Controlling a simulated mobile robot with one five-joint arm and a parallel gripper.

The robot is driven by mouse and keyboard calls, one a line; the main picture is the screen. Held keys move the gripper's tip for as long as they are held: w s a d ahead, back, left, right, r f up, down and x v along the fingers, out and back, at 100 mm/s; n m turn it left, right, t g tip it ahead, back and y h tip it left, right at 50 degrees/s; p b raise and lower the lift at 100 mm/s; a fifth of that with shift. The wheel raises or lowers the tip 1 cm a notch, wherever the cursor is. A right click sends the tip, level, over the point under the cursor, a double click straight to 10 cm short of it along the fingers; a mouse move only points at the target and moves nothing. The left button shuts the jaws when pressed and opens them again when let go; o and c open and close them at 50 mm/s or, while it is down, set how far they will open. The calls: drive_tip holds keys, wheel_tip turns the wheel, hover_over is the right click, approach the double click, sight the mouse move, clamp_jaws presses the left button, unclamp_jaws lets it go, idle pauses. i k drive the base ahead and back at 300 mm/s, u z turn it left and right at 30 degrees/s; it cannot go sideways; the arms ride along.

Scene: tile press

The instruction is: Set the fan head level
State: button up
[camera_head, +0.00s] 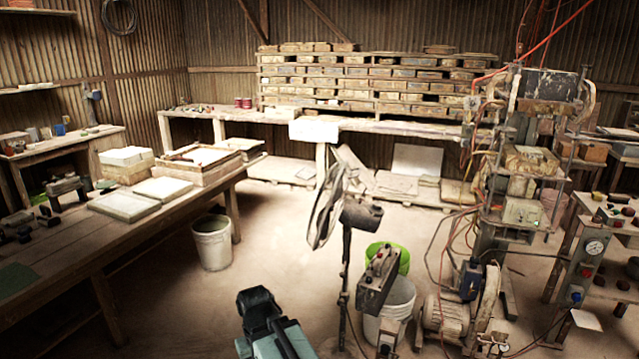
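The standing fan is in the middle of the head view. Its round fan head (324,208) is seen nearly edge-on and faces left. The head is not upright: its top leans right and its lower rim sits further left, so it looks tipped somewhat upward. The dark motor housing (362,214) is on its right side, on top of a thin dark pole (345,275). My gripper (256,300), dark on a teal arm, is at the bottom, left of the pole and lower in the picture, apart from the fan. Its fingers are not clear.
A white bucket (211,243) stands left, by the long wooden bench (150,220). Open floor lies between bench and fan.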

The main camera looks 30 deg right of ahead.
sight(362, 217)
drive_tip(key=i, duration=1.4)
drive_tip(key=z, duration=0.35)
